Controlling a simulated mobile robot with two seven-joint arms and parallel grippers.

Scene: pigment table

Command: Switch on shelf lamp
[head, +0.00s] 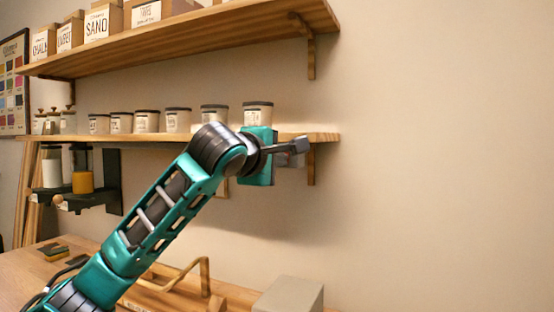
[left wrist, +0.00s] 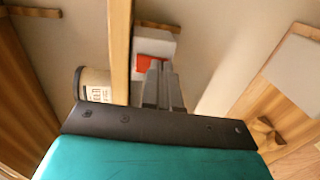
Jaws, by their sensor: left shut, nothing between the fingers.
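My left gripper (head: 298,146) is raised to the right end of the lower wall shelf (head: 325,137), with its fingers shut and empty. In the left wrist view the shut fingers (left wrist: 163,70) point at a white box (left wrist: 165,45) with a red switch-like part (left wrist: 150,63) on it, beside the shelf edge. The fingertips overlap the red part in this view; I cannot tell whether they touch it. My right gripper is not in view.
Several lidded jars stand on the lower shelf; the rightmost jar (head: 257,114) is close behind my left wrist. The upper shelf (head: 200,35) holds labelled boxes. A grey block (head: 290,296) and a wooden frame (head: 205,275) are on the table below. The wall at right is bare.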

